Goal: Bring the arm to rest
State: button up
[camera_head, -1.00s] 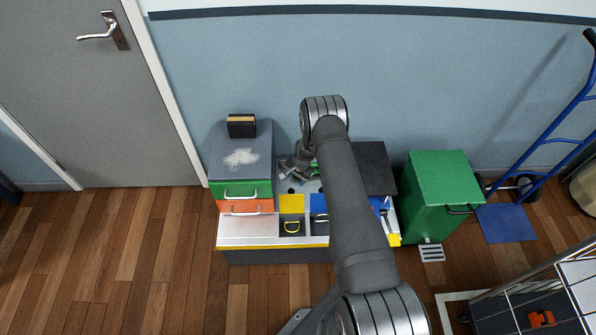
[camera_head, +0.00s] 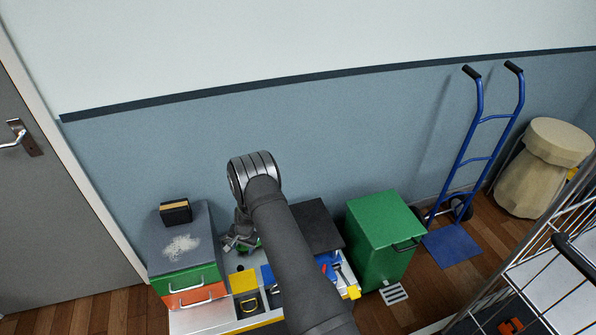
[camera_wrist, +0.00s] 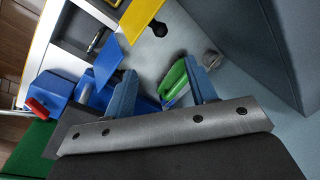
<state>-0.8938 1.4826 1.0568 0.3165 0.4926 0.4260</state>
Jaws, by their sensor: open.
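My gripper (camera_head: 240,243) hangs low over the back part of the workbench, just right of the drawer unit, partly behind my own arm. In the wrist view my gripper (camera_wrist: 162,88) shows two blue-grey fingers spread wide apart. A green piece (camera_wrist: 176,82) shows between them, close to the right finger. I cannot tell whether they touch. Nothing is clamped between the fingers. My arm is bent, its elbow raised in front of the wall.
The drawer unit (camera_head: 184,276) with a black-and-tan block (camera_head: 176,211) on top stands left. A dark panel (camera_head: 316,226), green bin (camera_head: 381,238) and blue hand truck (camera_head: 468,160) stand right. A wire cart (camera_head: 545,285) fills the lower right. Open wall lies above my arm.

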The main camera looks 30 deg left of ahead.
send_over(241, 268)
jog(key=f, duration=0.7)
jog(key=d+f, duration=0.1)
jog(key=f, duration=0.3)
jog(key=shift+w+f, duration=0.1)
jog(key=shift+f, duration=0.2)
